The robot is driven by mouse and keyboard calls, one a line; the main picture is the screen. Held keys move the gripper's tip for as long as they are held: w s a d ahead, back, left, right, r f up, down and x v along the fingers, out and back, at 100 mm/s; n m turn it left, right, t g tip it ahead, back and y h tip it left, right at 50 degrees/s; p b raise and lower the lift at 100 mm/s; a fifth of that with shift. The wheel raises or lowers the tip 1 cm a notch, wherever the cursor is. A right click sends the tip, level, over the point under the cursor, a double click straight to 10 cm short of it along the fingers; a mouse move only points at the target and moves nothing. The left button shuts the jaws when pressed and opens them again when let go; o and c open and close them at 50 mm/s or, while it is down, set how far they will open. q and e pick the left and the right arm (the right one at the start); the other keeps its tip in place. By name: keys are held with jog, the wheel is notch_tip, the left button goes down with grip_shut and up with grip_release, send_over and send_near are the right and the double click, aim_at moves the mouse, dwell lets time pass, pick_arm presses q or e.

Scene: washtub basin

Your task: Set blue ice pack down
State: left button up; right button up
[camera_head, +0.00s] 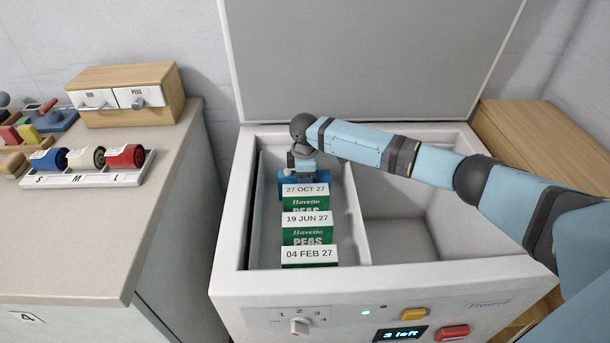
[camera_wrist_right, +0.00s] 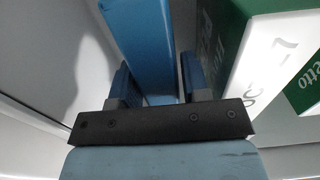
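The blue ice pack (camera_head: 283,190) stands on edge at the back of the freezer's left compartment, behind the row of green pea boxes. In the right wrist view, the blue ice pack (camera_wrist_right: 146,45) is a slab between the two fingers. My right gripper (camera_head: 302,172) reaches down into that compartment from above, its fingers (camera_wrist_right: 160,78) close against both sides of the pack. The pack's lower edge is hidden, so I cannot tell whether it touches the floor. My left gripper is not in view.
Green pea boxes (camera_head: 306,236) labelled 27 OCT 27, 19 JUN 27 and 04 FEB 27 stand in a row in front. A divider (camera_head: 352,210) separates them from the empty right compartment (camera_head: 400,225). The freezer's open lid (camera_head: 365,55) rises behind. A counter (camera_head: 90,220) stands left.

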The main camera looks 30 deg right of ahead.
jog(key=shift+o, duration=1.3)
jog(key=shift+r, duration=0.2)
pick_arm(q)
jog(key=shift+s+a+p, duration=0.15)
jog(key=shift+p, duration=0.85)
pick_arm(e)
notch_tip(320, 180, up, 13)
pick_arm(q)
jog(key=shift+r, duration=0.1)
